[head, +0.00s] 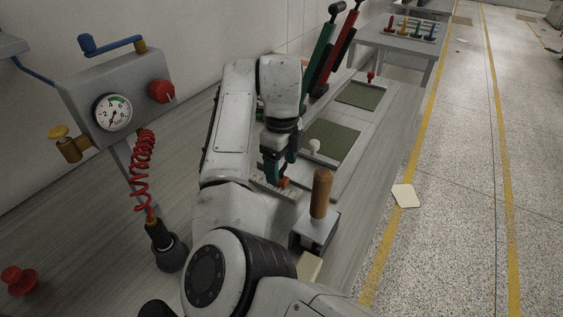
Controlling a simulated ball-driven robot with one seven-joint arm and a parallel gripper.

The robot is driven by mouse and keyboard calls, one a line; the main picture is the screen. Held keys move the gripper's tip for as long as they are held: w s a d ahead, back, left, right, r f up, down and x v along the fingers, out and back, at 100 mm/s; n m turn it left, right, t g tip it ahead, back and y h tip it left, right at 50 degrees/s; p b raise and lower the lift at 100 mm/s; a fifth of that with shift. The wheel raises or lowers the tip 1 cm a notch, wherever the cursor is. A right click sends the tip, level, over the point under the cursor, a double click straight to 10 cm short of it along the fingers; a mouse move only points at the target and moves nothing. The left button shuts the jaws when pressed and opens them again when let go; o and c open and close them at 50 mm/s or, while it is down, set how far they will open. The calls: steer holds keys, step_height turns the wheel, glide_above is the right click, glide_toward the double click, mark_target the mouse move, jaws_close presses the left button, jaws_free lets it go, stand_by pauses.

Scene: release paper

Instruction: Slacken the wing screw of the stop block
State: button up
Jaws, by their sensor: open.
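My gripper (276,178) points down over the bench in the head view, with dark green fingers. It is open. A small orange piece (285,182), which looks like the wing screw, shows right at the fingertips. I cannot tell whether the fingers touch it or stand around it. The stop block itself is mostly hidden behind my arm and gripper. A pale strip with marks (259,184) shows just left of the fingers.
A wooden-handled tool (321,194) stands close, right of my gripper. A white knob (314,146) stands by a green panel (336,138) beyond. Green (319,52) and red levers (337,50) rise behind. A gauge box (120,95) and red coiled hose (143,165) are at left.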

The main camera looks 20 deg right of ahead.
steer(key=shift+c, duration=0.2)
steer(key=c, duration=1)
